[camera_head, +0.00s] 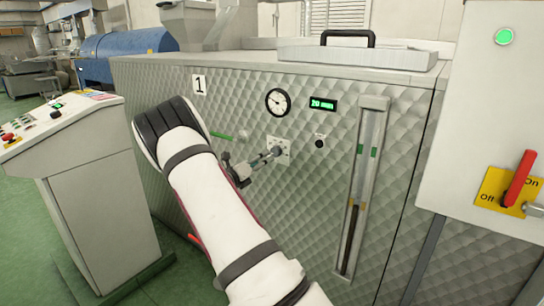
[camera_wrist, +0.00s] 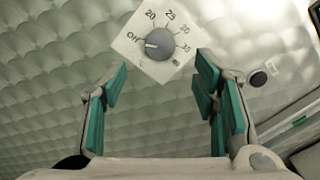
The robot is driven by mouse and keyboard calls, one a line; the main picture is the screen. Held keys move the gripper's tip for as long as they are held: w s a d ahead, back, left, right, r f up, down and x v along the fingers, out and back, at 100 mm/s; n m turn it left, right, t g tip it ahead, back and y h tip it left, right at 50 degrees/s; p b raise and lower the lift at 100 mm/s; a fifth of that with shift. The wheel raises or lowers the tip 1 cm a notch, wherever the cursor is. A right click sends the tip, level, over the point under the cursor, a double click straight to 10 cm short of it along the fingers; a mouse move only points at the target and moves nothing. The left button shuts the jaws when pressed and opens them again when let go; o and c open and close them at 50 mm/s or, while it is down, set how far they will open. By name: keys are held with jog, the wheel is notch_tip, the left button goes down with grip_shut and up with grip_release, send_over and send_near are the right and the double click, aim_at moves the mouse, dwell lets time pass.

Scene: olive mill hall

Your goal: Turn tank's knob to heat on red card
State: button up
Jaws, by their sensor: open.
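The tank (camera_head: 330,85) is a quilted-metal box with a "1" plate. Its grey knob (camera_wrist: 160,44) sits on a white square dial marked Off, 20, 25, 30 and 35; its pointer line faces left, by Off. In the head view the dial plate (camera_head: 286,143) is partly hidden behind my gripper. My gripper (camera_wrist: 162,92) is open and empty, its teal-padded fingers apart below the knob in the wrist view, not around it. In the head view my gripper (camera_head: 266,160) reaches toward the plate. I make out no red card in either view.
A round gauge (camera_head: 278,102), a green display (camera_head: 323,104) and a small black button (camera_head: 319,143) are near the dial. A vertical sight tube (camera_head: 362,190) stands to the right. A control console (camera_head: 90,170) is at left; a cabinet with a red lever (camera_head: 519,177) is at right.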

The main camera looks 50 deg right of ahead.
aim_at(274, 153)
jog(key=d, duration=0.7)
jog(key=shift+w+d, duration=0.2)
jog(key=shift+w, duration=0.1)
jog(key=c, duration=1.2)
